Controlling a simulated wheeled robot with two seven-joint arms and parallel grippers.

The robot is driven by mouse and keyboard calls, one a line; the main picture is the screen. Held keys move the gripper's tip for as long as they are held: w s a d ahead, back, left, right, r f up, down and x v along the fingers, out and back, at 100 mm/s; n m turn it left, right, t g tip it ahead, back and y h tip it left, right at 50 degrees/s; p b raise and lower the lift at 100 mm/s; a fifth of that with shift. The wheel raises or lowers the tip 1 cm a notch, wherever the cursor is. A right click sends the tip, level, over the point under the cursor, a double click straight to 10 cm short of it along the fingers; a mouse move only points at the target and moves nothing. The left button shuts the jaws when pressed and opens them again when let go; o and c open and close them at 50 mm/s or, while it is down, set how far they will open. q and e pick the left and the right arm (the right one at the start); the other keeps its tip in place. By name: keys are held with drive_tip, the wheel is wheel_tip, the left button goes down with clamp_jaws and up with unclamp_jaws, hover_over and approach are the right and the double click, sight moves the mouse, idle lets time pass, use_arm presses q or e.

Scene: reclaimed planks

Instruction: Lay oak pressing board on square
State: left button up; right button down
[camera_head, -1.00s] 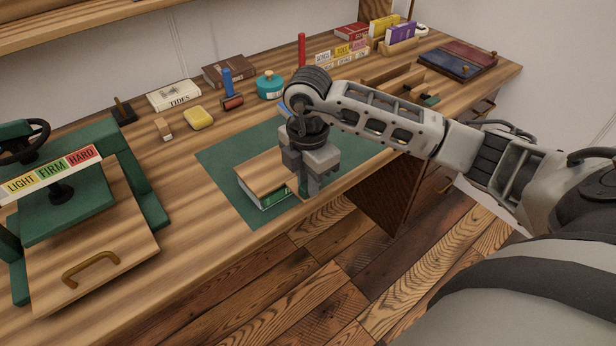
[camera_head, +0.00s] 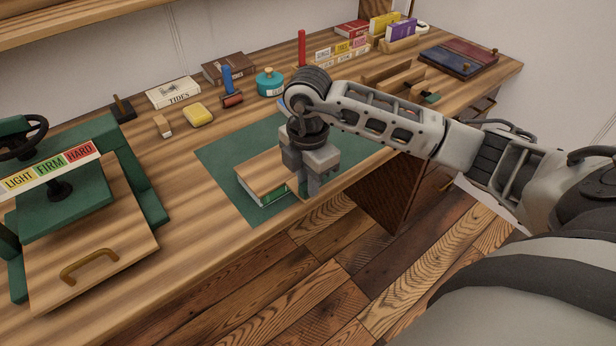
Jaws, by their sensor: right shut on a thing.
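A flat oak board (camera_head: 268,170) lies level on top of a green book (camera_head: 276,194), both over the green mat (camera_head: 222,160). I cannot tell whether the board fully touches the book. My right gripper (camera_head: 306,191) points down at the right end of the board, shut on it; its fingers and wrist hide that end. No marked square is clearly visible apart from the green mat. My left gripper is out of view.
A green press (camera_head: 70,212) with a handled wooden board (camera_head: 118,250) stands at left. A yellow block (camera_head: 198,117), a teal pot (camera_head: 270,83) and books (camera_head: 173,92) line the back. The bench's front edge is close to my right gripper.

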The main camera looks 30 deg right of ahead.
drive_tip(key=shift+f, duration=0.2)
drive_tip(key=c, duration=1.3)
unclamp_jaws()
drive_tip(key=shift+o, duration=0.5)
drive_tip(key=shift+r, duration=0.1)
wheel_tip(320, 180, up, 16)
drive_tip(key=p, duration=0.1)
